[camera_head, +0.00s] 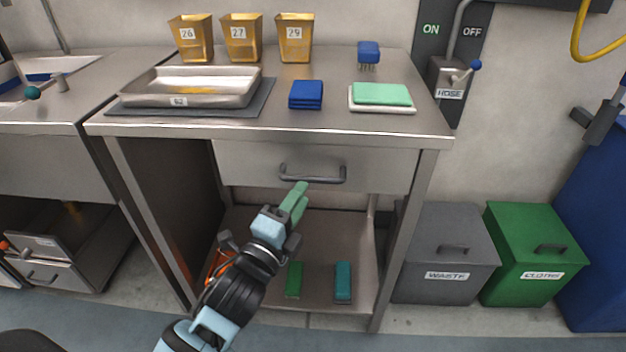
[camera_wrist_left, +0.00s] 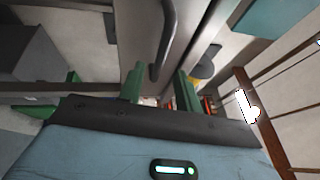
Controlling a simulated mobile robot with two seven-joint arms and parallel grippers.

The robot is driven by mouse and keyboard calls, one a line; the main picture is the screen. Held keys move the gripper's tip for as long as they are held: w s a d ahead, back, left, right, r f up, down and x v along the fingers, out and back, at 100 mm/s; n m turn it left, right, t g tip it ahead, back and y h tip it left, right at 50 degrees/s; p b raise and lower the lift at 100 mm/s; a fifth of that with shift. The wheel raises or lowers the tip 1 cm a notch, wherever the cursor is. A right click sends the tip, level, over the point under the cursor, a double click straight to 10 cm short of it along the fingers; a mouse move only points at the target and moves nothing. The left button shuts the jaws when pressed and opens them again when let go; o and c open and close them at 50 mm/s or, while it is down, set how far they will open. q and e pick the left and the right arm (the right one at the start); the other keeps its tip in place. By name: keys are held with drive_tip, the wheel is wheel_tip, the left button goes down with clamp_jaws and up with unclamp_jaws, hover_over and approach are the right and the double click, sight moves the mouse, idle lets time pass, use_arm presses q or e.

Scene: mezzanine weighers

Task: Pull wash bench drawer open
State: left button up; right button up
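The wash bench drawer (camera_head: 385,168) sits under the bench top and looks shut. Its grey bar handle (camera_head: 325,181) runs across the middle of its front. My left gripper (camera_head: 297,198) is just below and in front of the handle's left half in the head view. In the left wrist view, the green fingers of my left gripper (camera_wrist_left: 160,82) stand apart with nothing between their tips. The handle (camera_wrist_left: 167,38) lies just ahead of the gap, apart from the fingers as far as I can tell. My right gripper is not in view.
The bench top (camera_head: 330,121) holds a metal tray (camera_head: 242,98), blue cloths (camera_head: 306,94), a green cloth pad (camera_head: 381,93) and gold tubs (camera_head: 241,38). Brushes stand on the lower shelf (camera_head: 320,260). A grey waste bin (camera_head: 440,245) and a green cloths bin (camera_head: 535,250) stand right.

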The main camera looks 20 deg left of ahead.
sight(312, 180)
use_arm(q)
drive_tip(key=shift+x, duration=2.9)
drive_tip(key=shift+c, duration=0.4)
clamp_jaws()
